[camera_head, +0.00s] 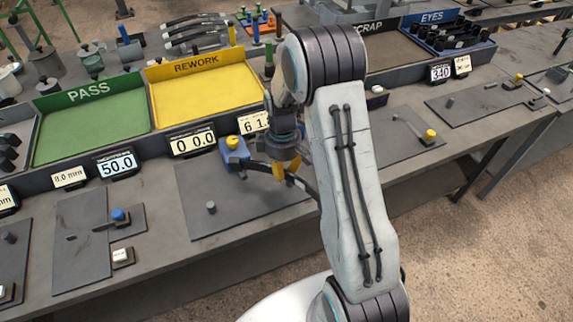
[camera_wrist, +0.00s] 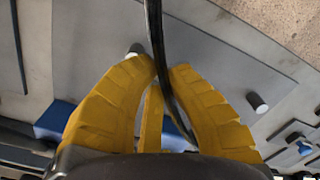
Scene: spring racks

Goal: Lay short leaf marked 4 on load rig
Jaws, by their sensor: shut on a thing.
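My gripper (camera_head: 279,172) has yellow fingers and hangs over the right part of a flat grey rig plate. It is shut on a dark, slightly curved leaf strip (camera_head: 302,184). In the wrist view the leaf (camera_wrist: 158,40) runs between the yellow fingertips (camera_wrist: 168,68), with its far end out of the frame. No mark 4 can be read on it. The load rig plate (camera_head: 235,218) has a short grey post (camera_head: 211,207) and a blue block with a yellow knob (camera_head: 235,152) at its back edge. In the wrist view two posts (camera_wrist: 257,103) flank the leaf. I cannot tell whether the leaf touches the rig.
Behind the rig stand number displays (camera_head: 193,142), a green PASS tray (camera_head: 90,128) and a yellow REWORK tray (camera_head: 205,95). Several dark leaves (camera_head: 195,27) lie on a rack at the back. A dark SCRAP tray (camera_head: 395,55) and a blue EYES bin (camera_head: 433,18) are at right.

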